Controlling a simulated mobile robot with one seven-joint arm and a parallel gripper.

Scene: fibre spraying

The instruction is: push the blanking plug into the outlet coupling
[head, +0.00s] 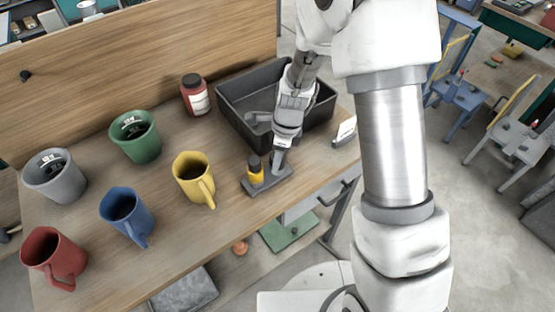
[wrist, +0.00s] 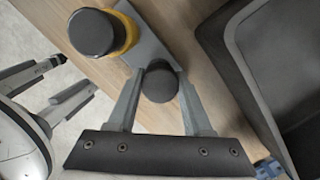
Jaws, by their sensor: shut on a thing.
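A small grey base plate (head: 268,187) lies on the wooden bench near its front edge. At its left end stands an upright yellow cylinder (head: 256,180) with a black top (head: 254,162); both also show in the wrist view (wrist: 97,33). My gripper (head: 279,163) points down over the plate's right end. In the wrist view its fingers (wrist: 158,72) are shut on a dark round knob beside the yellow cylinder, apart from it. I cannot tell for certain which is the blanking plug and which the outlet coupling, or whether the knob touches the plate.
A black tray (head: 232,112) stands behind my gripper. A yellow mug (head: 187,170) is left of the plate, with blue, red, grey and green mugs farther left. A red jar (head: 194,95) stands at the back. A white card holder (head: 346,130) sits at the right edge.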

